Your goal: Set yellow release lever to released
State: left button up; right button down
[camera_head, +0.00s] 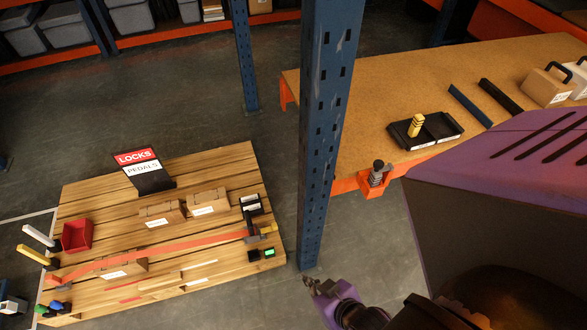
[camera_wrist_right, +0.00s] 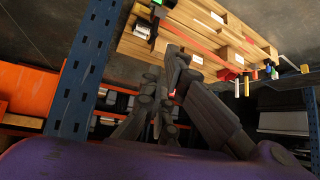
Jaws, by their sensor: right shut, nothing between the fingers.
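A yellow lever-like bar (camera_head: 32,254) sticks out at the left end of the wooden pallet (camera_head: 205,165), below a similar white bar (camera_head: 38,234). I cannot tell its setting. At the strap's right end is a dark buckle (camera_head: 250,234) with a small yellowish part (camera_head: 267,228); I cannot tell which yellow part is the release lever. My right gripper (camera_head: 314,284) is shut and empty, right of the pallet and apart from it. Its dark fingers (camera_wrist_right: 160,108) also show in the right wrist view, with the pallet beyond. My left gripper is not in view.
A blue upright (camera_head: 325,130) stands between the pallet and the wooden bench (camera_head: 390,75). Cardboard boxes (camera_head: 208,200), a red bin (camera_head: 77,236), a LOCKS PEDALS sign (camera_head: 145,171) and an orange strap (camera_head: 165,250) are on the pallet. Open floor lies behind it.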

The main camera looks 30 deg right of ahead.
aim_at(273, 226)
jog(key=i+l, duration=0.1)
jog(key=l, duration=1.55)
